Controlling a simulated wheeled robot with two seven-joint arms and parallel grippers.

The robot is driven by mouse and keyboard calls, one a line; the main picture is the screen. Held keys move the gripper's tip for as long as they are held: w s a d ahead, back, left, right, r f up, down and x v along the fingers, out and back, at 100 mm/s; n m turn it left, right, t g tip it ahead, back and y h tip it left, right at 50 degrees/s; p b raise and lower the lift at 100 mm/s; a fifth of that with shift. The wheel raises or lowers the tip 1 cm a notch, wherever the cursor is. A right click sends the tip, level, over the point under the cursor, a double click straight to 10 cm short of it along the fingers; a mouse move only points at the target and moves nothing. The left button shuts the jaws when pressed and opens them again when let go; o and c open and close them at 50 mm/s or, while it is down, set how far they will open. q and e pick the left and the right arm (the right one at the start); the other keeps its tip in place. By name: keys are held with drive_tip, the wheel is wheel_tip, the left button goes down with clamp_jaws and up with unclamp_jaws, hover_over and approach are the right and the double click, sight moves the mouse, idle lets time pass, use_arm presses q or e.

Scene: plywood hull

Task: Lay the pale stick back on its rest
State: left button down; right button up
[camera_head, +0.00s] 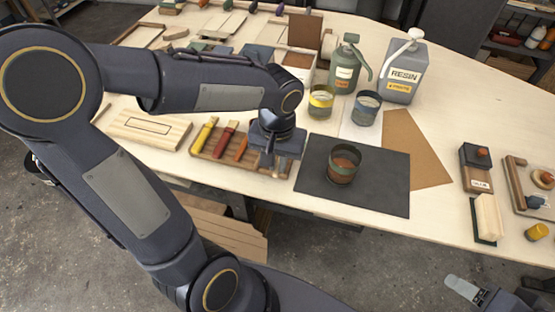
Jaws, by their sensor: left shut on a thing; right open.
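The wooden rest (211,156) lies near the front edge of the table and holds a yellow-handled tool (204,135), a red-handled tool (227,138) and an orange stick (241,148). My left gripper (277,167) points down over the right end of the rest. It is shut on a narrow pale piece, apparently the pale stick, mostly hidden by the gripper. I cannot tell whether the stick touches the rest. My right gripper (467,292) is open at the lower right, off the table's front edge, partly in view.
A dark mat (385,190) with a cup (343,165) of brown contents lies right of the rest. Two cups, a green pump bottle (345,72) and a resin jug (403,75) stand behind. A pale board (150,128) lies left. Blocks and trays stand at right.

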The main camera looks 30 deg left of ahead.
use_arm(q)
drive_tip(key=c, duration=1.4)
unclamp_jaws()
drive_tip(key=shift+r, duration=3.9)
